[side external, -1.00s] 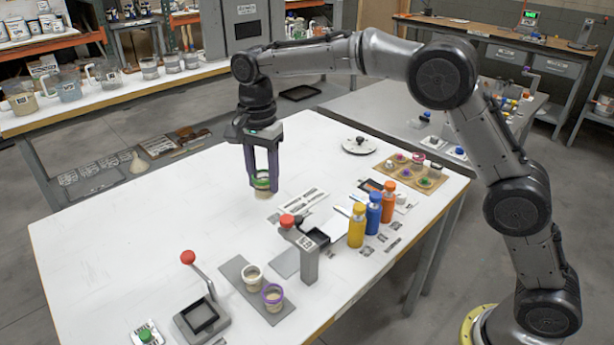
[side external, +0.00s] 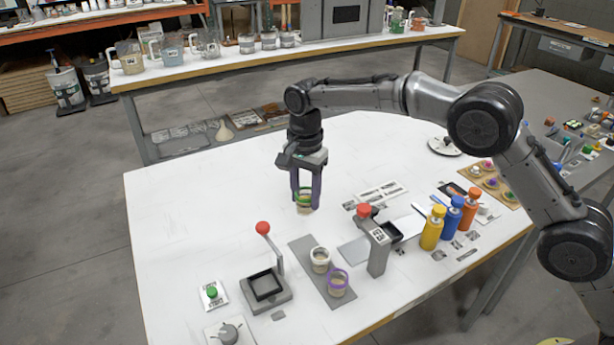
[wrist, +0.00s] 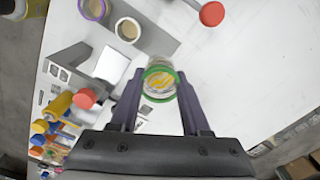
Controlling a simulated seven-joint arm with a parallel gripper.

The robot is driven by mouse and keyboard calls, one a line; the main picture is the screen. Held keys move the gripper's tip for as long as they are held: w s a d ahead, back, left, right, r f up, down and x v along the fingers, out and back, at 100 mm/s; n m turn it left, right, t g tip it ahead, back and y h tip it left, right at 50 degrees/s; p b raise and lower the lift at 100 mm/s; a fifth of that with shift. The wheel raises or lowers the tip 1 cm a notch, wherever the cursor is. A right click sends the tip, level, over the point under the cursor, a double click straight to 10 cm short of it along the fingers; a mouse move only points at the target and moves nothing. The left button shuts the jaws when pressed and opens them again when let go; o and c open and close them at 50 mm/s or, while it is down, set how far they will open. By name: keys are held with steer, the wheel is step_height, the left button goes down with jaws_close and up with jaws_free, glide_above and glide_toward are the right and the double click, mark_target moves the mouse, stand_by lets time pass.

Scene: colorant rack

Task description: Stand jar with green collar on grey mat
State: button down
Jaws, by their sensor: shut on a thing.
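My gripper (side external: 305,203) is shut on the jar with the green collar (side external: 304,208), which is upright between its purple fingers. The collar and the jar's open top also show in the wrist view (wrist: 161,83). The grey mat (side external: 303,246) lies in front of the gripper in the side view, and the held jar is just beyond its far end, not over it. A plain pale jar (side external: 320,260) and a jar with a purple collar (side external: 338,283) stand on the mat. I cannot tell how far the held jar is above the table.
A red-knobbed lever device (side external: 266,285) stands left of the mat and a red-topped grey post (side external: 379,250) right of it. Yellow (side external: 432,232), blue (side external: 452,218) and orange (side external: 469,210) bottles stand farther right. The white table (side external: 200,215) is clear at left.

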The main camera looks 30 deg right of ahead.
mark_target(306, 212)
step_height(306, 212, down, 5)
steer(key=shift+f, duration=0.2)
stand_by(0.3)
steer(key=shift+f, duration=2.85)
steer(key=shift+f, duration=0.55)
jaws_free()
steer(key=shift+r, duration=3.55)
